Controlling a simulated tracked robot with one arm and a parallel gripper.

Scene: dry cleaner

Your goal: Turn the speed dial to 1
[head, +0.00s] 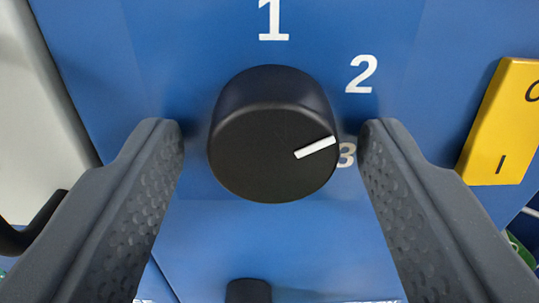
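The black speed dial (265,165) sits on a blue panel in the middle of the head view. Its white pointer mark points right and slightly up, between the printed 2 (361,74) and 3 (346,155) and nearer the 3. The printed 1 (273,20) is straight above the dial. My gripper (271,132) is open, with one grey finger left of the dial and one right of it. A gap shows between the dial and the left finger. The right finger is close to the dial's edge and partly beside the 3; I cannot tell whether it touches.
A yellow switch plate (503,122) marked O and I is on the right of the panel (215,30). A dark knob-like part (248,291) shows at the bottom edge. A black curved part (30,232) is at the far left, by a pale surface.

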